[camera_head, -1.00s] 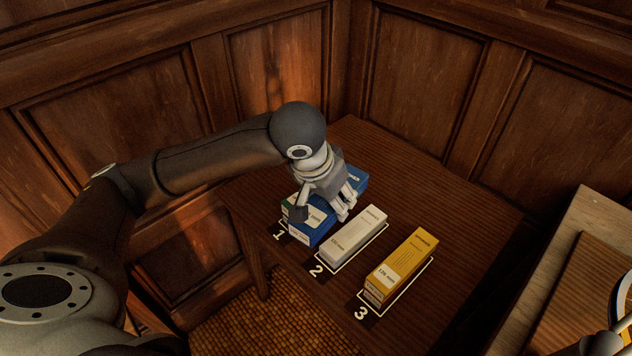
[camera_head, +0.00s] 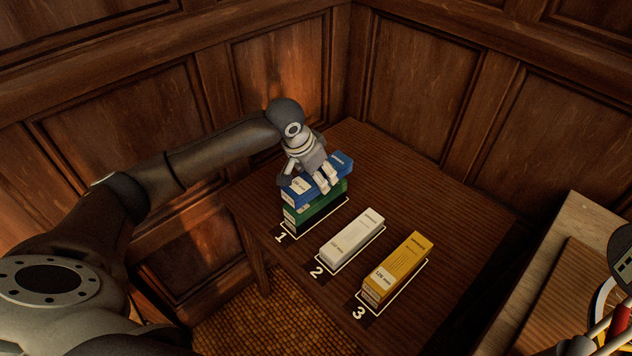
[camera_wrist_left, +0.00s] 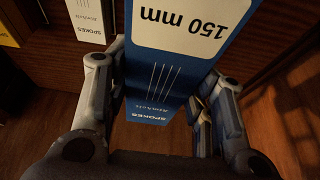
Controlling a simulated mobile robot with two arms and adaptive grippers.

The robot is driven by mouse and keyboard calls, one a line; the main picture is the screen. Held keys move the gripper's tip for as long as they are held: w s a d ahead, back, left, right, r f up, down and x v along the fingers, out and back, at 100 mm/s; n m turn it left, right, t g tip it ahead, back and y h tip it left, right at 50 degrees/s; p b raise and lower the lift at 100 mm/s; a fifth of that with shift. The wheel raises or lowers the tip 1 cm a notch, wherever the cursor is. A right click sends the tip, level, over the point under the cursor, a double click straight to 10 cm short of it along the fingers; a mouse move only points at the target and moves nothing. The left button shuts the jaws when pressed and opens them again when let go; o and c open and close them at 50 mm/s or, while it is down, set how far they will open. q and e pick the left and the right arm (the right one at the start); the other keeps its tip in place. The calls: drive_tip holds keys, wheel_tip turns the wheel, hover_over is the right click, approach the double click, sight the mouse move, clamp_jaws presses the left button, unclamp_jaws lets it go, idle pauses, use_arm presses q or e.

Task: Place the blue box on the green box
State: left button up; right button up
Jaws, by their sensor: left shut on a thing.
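The blue box (camera_head: 341,164) is in my left gripper (camera_head: 324,184), whose fingers are shut across its middle. The blue box lies flat and lengthwise directly over the green box (camera_head: 326,204); whether they touch I cannot tell. The green box lies in the white outline marked 1 on the dark wooden table. In the left wrist view the blue box (camera_wrist_left: 168,85), with a white 150 mm label, sits between the two fingers. My right gripper is not clearly shown.
A white box (camera_head: 352,236) lies in outline 2, and a yellow box (camera_head: 396,268) lies in outline 3. The table (camera_head: 430,195) is bare behind and to the right of them. Wood-panelled walls close off the back. A lighter wooden surface (camera_head: 588,225) stands at the right.

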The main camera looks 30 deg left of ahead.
use_arm(q)
drive_tip(key=shift+w+a+f, duration=0.35)
drive_tip(key=shift+w+f, duration=0.1)
drive_tip(key=shift+f, duration=0.1)
drive_tip(key=shift+w+a+f, duration=0.3)
drive_tip(key=shift+w+f, duration=0.1)
drive_tip(key=shift+f, duration=0.15)
drive_tip(key=shift+w+a+f+p, duration=0.15)
drive_tip(key=shift+f+p, duration=0.2)
drive_tip(key=shift+f, duration=1.45)
drive_tip(key=o, duration=1.2)
drive_tip(key=shift+f, duration=0.15)
drive_tip(key=v, duration=1.2)
